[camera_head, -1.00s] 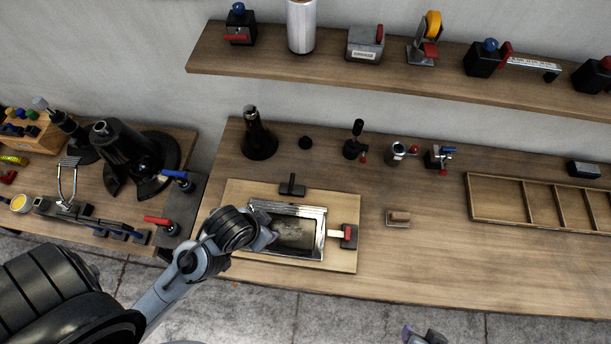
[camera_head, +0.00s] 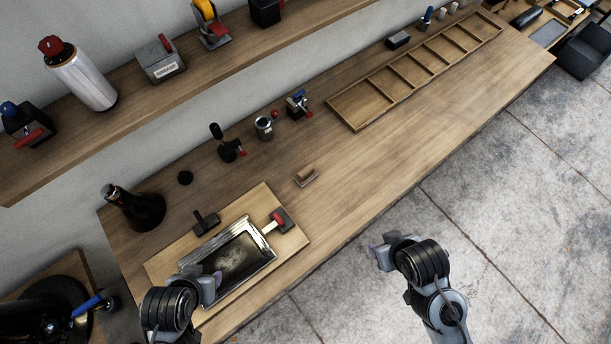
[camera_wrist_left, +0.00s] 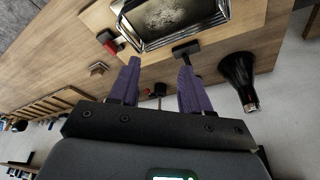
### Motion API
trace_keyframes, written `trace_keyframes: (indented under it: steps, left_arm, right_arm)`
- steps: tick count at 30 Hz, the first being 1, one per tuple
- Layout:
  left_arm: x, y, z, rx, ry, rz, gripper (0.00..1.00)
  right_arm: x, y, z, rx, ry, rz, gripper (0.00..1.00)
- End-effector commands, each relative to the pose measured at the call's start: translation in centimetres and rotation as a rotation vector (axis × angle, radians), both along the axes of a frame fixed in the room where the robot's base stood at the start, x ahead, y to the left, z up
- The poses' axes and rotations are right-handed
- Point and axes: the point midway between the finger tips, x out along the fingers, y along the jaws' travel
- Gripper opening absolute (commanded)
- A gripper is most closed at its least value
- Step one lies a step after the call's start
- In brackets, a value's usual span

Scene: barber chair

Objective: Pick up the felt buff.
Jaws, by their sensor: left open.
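A small tan block with a paler base (camera_head: 306,176), which looks like the felt buff, lies on the wooden bench right of the tray board. It also shows in the left wrist view (camera_wrist_left: 97,68), left of the fingers. My left gripper (camera_head: 214,281) is over the front left part of the metal tray, away from the block. In the left wrist view its purple fingers (camera_wrist_left: 158,80) are apart with nothing between them. My right gripper (camera_head: 377,254) is in front of the bench over the floor; its finger opening is unclear.
A metal-rimmed tray (camera_head: 262,249) sits on a board, with a red-and-black tool (camera_head: 279,221) and a black-handled tool (camera_head: 206,222) beside it. A black bottle-shaped object (camera_head: 138,209) stands left. Clamp-like tools and a divided wooden tray (camera_head: 345,116) lie behind. The bench's right front is clear.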

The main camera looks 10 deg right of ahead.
Motion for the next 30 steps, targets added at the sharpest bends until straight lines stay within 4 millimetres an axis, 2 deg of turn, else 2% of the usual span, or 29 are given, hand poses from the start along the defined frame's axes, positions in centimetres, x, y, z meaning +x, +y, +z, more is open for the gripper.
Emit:
trace_keyframes:
  steps: [4,13,23,30]
  left_arm:
    - [0.0,0.0,0.0,0.000,0.000,0.000,0.49]
    - [0.0,0.0,0.0,0.000,0.000,0.000,0.94]
    - [0.0,0.0,0.0,-0.004,0.000,0.015,0.94]
    - [1.3,-0.5,0.4,-0.070,-0.070,0.150,0.94]
  right_arm:
    - [0.0,0.1,0.0,0.003,0.000,-0.002,0.47]
    - [0.0,0.1,0.0,0.004,0.001,-0.003,0.47]
    - [0.0,0.0,0.0,-0.002,0.001,0.002,0.47]
    - [0.0,-0.1,0.0,-0.007,0.000,0.004,0.47]
